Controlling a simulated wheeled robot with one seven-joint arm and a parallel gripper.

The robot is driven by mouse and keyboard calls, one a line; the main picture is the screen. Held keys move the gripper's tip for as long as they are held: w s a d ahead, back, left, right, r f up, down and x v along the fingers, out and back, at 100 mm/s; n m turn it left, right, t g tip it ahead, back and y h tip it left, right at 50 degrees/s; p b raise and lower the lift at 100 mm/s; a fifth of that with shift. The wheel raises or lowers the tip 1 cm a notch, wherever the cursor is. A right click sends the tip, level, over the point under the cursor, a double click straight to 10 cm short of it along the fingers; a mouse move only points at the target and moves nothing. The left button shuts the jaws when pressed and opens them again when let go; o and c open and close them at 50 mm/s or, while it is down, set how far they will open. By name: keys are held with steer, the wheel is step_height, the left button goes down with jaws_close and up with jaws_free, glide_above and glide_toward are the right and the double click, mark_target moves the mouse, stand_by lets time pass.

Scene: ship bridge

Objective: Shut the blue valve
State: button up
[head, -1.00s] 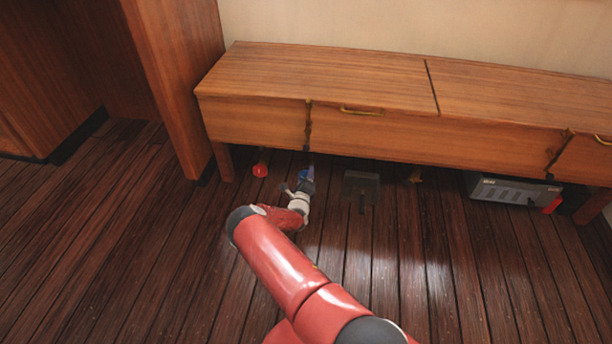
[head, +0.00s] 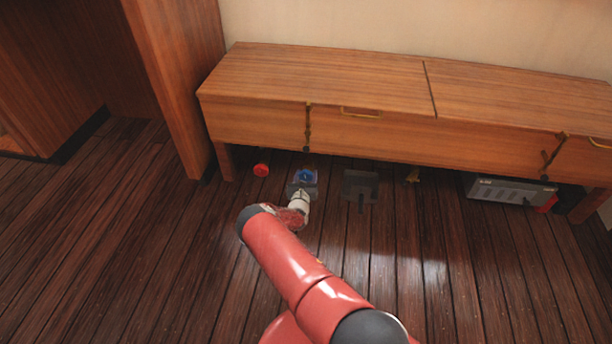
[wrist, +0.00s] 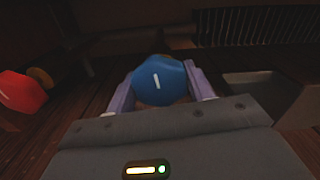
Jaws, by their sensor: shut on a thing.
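The blue valve (wrist: 160,80) has a rounded handle with a short white mark, close in front of my wrist camera. In the head view the blue valve (head: 306,176) shows low under the wooden bench, partly covered by my gripper. My gripper (wrist: 160,92) has one pale finger on each side of the blue handle and is shut on it. In the head view my gripper (head: 303,184) reaches in at floor level under the bench front. The valve's lower body is hidden behind the handle and gripper.
A red valve (head: 261,170) is left of the blue one; it also shows in the wrist view (wrist: 20,92). A dark box-like object (head: 360,185) stands to the right, and a grey metal box (head: 510,190) farther right. The wooden bench (head: 380,135) overhangs them. Open floor lies in front.

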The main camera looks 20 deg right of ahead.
steer(key=shift+m, duration=0.9)
steer(key=o, duration=1)
steer(key=shift+c, duration=0.2)
steer(key=shift+a, duration=0.1)
steer(key=p+v, duration=0.2)
steer(key=v, duration=0.5)
steer(key=shift+s+a, duration=0.2)
steer(key=shift+s, duration=0.15)
